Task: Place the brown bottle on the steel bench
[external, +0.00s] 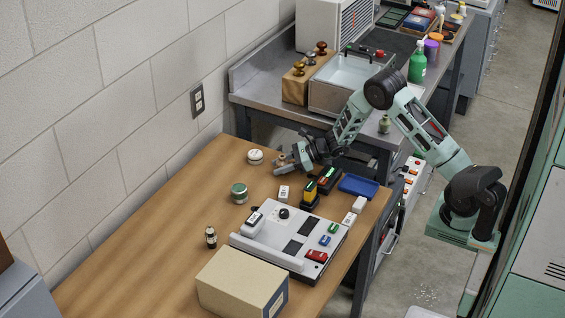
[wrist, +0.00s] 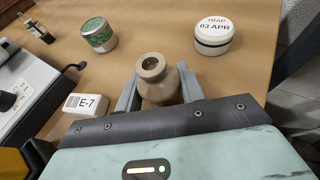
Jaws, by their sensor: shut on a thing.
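In the wrist view a brown bottle (wrist: 158,80) with a round body, short neck and open mouth sits between the two fingers of my gripper (wrist: 160,90). My gripper is shut on it. In the external view my gripper (external: 283,164) is low over the back of the wooden table, and the bottle is too small to make out clearly. I cannot tell whether its base touches the table. The steel bench (external: 262,88) stands behind the wooden table, beyond a gap.
The bench holds a wooden block with stamps (external: 300,88), a steel basin (external: 345,85) and a green spray bottle (external: 417,65). The bench's front left corner looks clear.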

